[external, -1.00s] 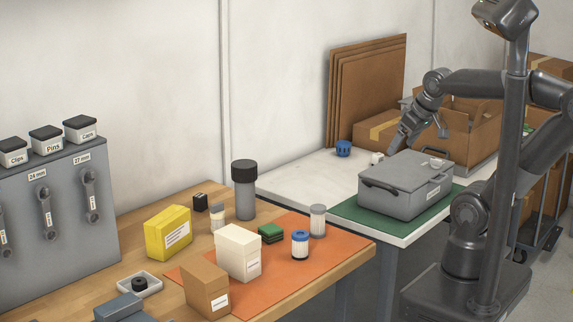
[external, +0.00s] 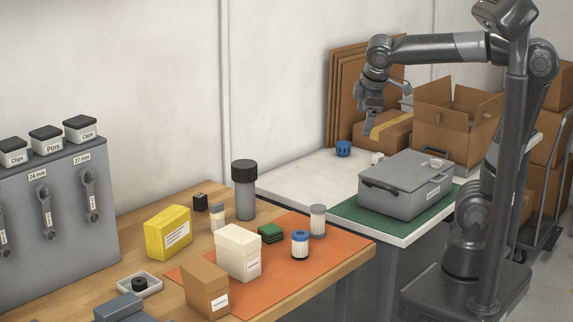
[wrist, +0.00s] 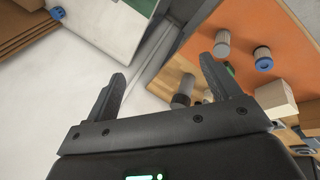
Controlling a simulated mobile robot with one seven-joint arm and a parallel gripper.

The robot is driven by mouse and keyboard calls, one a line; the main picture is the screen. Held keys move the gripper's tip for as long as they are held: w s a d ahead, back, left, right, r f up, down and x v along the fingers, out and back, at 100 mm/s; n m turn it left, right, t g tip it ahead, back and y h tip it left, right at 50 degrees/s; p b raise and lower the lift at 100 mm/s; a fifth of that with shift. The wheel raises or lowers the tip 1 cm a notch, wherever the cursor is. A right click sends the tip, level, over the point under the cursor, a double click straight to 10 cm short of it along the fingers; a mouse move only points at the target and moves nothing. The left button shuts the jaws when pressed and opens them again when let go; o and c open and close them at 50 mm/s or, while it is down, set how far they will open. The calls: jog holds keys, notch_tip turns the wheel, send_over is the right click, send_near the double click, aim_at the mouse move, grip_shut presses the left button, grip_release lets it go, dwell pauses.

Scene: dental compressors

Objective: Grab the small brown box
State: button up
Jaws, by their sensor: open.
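The small brown box (external: 206,289) stands upright on the front part of the wooden table, at the edge of the orange mat, with a white label low on its side. It stands in front of a cream box (external: 238,252). My gripper (external: 369,124) is in the air above the white table, far to the right of and behind the brown box. In the wrist view my gripper (wrist: 162,88) has its two fingers wide apart with nothing between them. I cannot make out the brown box for certain in the wrist view.
A yellow box (external: 168,232), a dark-capped grey cylinder (external: 245,196), a blue-topped filter (external: 300,246) and a small tray (external: 139,285) stand near the box. A grey case (external: 405,187) sits on the white table. A gap separates the tables.

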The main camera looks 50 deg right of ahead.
jog(key=w+a+n+t+h, duration=0.25)
jog(key=w+a+n, duration=0.5)
jog(key=a, duration=0.45)
jog(key=n+t+y, duration=0.3)
jog(key=n+t, duration=0.8)
jog(key=n, duration=0.7)
send_over(220, 285)
jog(key=s, duration=0.5)
jog(key=f, duration=0.2)
jog(key=shift+n, duration=0.45)
jog(key=f, duration=2.1)
jog(key=shift+s+a, duration=0.25)
jog(key=shift+s, duration=0.15)
jog(key=shift+f, duration=0.4)
jog(key=shift+w, duration=0.35)
jog(key=w, duration=0.4)
jog(key=shift+w+d, duration=0.25)
jog(key=shift+w, duration=0.1)
jog(key=shift+w+f, duration=0.15)
jog(key=shift+w, duration=1.25)
jog(key=shift+w+f, duration=0.15)
jog(key=shift+w, duration=1.2)
